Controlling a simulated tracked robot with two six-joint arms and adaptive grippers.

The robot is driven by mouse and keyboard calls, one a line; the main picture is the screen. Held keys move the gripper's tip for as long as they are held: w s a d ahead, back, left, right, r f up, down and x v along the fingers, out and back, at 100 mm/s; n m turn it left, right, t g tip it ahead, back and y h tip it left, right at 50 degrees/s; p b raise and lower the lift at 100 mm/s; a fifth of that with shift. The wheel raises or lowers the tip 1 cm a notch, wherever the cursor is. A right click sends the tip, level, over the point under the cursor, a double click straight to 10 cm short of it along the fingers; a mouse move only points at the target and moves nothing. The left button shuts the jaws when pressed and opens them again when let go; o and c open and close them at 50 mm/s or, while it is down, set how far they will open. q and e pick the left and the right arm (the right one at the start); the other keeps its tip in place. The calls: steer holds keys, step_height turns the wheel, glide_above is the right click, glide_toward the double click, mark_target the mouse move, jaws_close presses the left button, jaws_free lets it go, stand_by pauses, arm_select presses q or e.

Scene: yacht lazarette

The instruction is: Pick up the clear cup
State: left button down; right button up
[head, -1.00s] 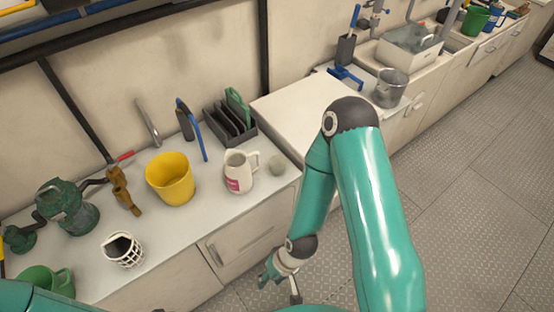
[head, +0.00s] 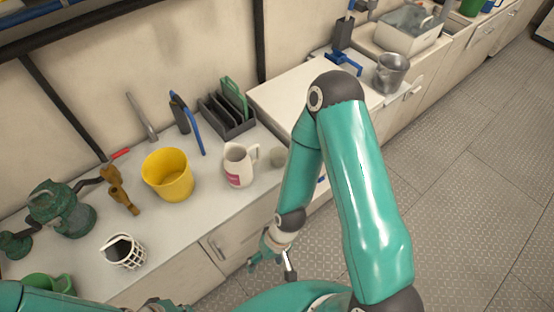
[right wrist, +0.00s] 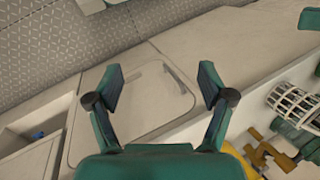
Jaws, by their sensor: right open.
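The clear cup (head: 278,157) looks like a small, greyish see-through cup. It stands on the counter just right of a white mug with a pink label (head: 238,166) in the head view. My right gripper (head: 270,268) is open and empty, in front of the counter's front edge and lower in the picture than the cup. In the right wrist view the open fingers (right wrist: 162,82) frame a pale cabinet front, and I cannot make out the cup there. Of my left arm, only parts show at the bottom left of the head view; its jaw state is unclear.
A yellow bucket (head: 168,175), a white lattice holder (head: 124,251), a brown fitting (head: 120,192) and a green winch (head: 62,210) stand on the counter. A dark slotted rack (head: 228,115) is behind the mug. A metal pot (head: 391,73) stands farther right.

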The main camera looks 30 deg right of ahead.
steer(key=shift+o, duration=0.2)
steer(key=shift+w+d+f+g+b, duration=0.15)
steer(key=shift+w+f+g+b, duration=0.15)
steer(key=shift+w+b, duration=0.1)
steer(key=w+d+r+t+h+b, duration=0.1)
steer(key=w+d+h+b, duration=0.1)
steer(key=w+d+b, duration=0.5)
steer(key=w+d+h+b, duration=0.1)
steer(key=w+d+b, duration=0.3)
steer(key=w+b, duration=0.45)
steer(key=w+d+r+m+t+h+b, duration=0.1)
steer(key=w+d+r+t+h+b, duration=0.3)
steer(key=b, duration=0.6)
steer(key=w+d+r+t+y+b, duration=0.1)
steer(key=d+r+t+b, duration=0.1)
steer(key=d+r+b, duration=0.7)
steer(key=b, duration=0.4)
glide_toward(277, 156)
steer(key=shift+w+a+f, duration=0.1)
steer(key=shift+a+f, duration=0.25)
steer(key=shift+f, duration=0.1)
steer(key=shift+d+b+x, duration=0.15)
steer(key=shift+b+x, duration=0.35)
steer(key=shift+x, duration=0.85)
steer(key=shift+d+b+x, duration=0.15)
steer(key=shift+b+x, duration=0.35)
steer(key=shift+x, duration=0.85)
steer(key=shift+r, duration=0.1)
steer(key=c, duration=1)
steer(key=shift+c, duration=0.2)
